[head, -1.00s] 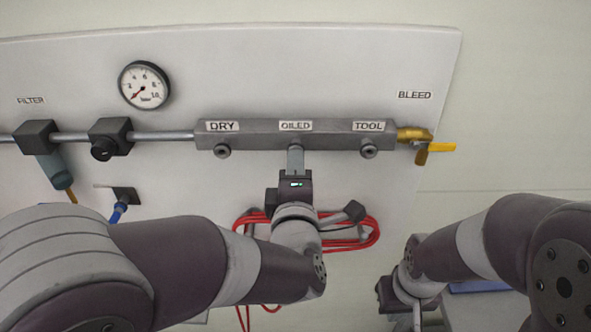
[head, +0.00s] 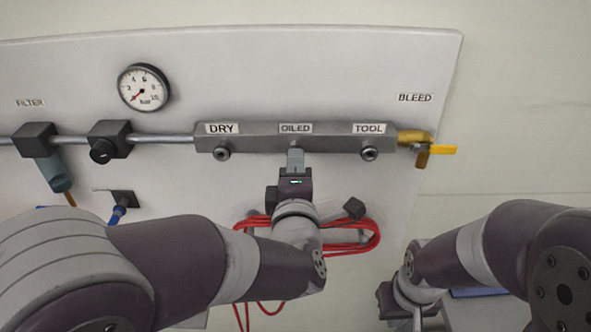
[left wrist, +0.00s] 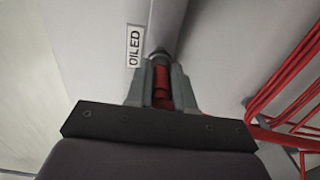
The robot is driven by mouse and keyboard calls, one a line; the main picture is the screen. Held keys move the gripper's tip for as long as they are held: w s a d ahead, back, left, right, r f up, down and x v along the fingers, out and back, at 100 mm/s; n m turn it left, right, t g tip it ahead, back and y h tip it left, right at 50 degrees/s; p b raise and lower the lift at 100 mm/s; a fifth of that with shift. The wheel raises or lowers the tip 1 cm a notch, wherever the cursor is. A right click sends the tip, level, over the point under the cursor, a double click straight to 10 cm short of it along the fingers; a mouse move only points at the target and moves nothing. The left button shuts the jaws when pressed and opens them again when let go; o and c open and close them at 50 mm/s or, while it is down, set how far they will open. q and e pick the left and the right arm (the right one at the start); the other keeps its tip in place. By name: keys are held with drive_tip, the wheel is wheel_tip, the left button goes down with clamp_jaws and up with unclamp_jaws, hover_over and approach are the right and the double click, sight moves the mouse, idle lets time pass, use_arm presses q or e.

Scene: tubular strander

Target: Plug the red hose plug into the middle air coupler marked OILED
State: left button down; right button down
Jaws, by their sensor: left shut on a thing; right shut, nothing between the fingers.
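My left gripper (head: 295,160) is shut on the red hose plug (left wrist: 162,85), which shows between its fingers in the left wrist view. The gripper is directly below the OILED label (head: 295,128) on the grey manifold (head: 258,142). The plug's front end points at the middle coupler (left wrist: 158,55), and they look in line and very close or touching. The gripper hides most of that coupler in the head view, so I cannot tell how far the plug is in. My right gripper (head: 400,300) is low at the right, away from the manifold, shut and empty.
The DRY coupler (head: 222,154) and TOOL coupler (head: 369,154) stand free on either side. A brass bleed valve with a yellow handle (head: 436,150) is at the right end. The coiled red hose (head: 365,238) hangs behind my left wrist. A pressure gauge (head: 144,87) is above left.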

use_arm(q)
drive_tip(key=c, duration=0.9)
unclamp_jaws()
drive_tip(key=shift+s, duration=0.15)
drive_tip(key=s+b, duration=0.3)
drive_tip(key=s, duration=0.9)
drive_tip(key=shift+s, duration=0.15)
